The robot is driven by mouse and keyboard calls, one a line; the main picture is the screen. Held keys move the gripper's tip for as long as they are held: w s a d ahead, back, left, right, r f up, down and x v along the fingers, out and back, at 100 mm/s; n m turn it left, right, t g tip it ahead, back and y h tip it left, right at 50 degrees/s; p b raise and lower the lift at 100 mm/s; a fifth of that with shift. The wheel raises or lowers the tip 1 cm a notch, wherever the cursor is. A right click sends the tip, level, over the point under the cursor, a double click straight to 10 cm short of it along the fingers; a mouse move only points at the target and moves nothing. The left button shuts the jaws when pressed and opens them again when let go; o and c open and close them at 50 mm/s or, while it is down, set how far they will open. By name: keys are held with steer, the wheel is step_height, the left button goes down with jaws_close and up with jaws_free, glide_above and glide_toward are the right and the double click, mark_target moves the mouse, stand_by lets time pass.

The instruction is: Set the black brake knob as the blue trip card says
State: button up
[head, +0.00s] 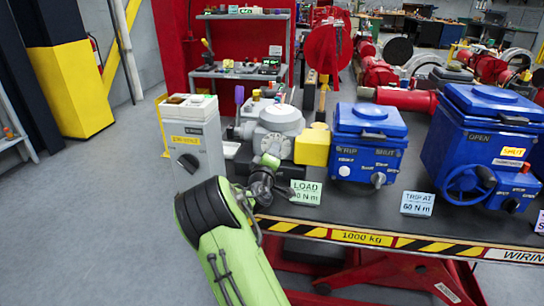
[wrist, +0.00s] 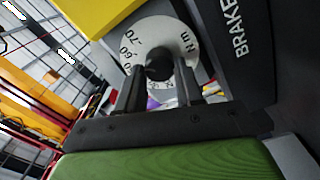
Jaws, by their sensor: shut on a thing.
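The black brake knob (wrist: 158,68) sits in the middle of a white dial (wrist: 184,42) in the wrist view. The dial shows 60, 70 and "N m"; other figures are partly hidden, and I cannot make out the knob's pointer. My gripper (wrist: 159,78) is shut on the knob, one finger on each side. In the head view my gripper (head: 264,178) is at the bench's near edge, below the yellow block, and the knob is hidden there. The blue trip card (head: 417,203) stands on the bench to the right and appears to read "TRIP AT 60 N m".
A green card (head: 306,192) marked "LOAD" stands just right of my gripper. A grey box (head: 197,135) with its own dark knob is to the left. Blue actuator boxes (head: 367,150) stand behind the cards. A dark panel marked "BRAKE" (wrist: 232,30) adjoins the dial.

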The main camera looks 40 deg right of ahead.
steer(key=shift+f, duration=0.1)
steer(key=o, duration=1)
steer(key=shift+o, duration=0.2)
steer(key=b+v, duration=0.2)
steer(key=v, duration=1.3)
steer(key=shift+s+a, duration=0.25)
steer(key=shift+a, duration=0.05)
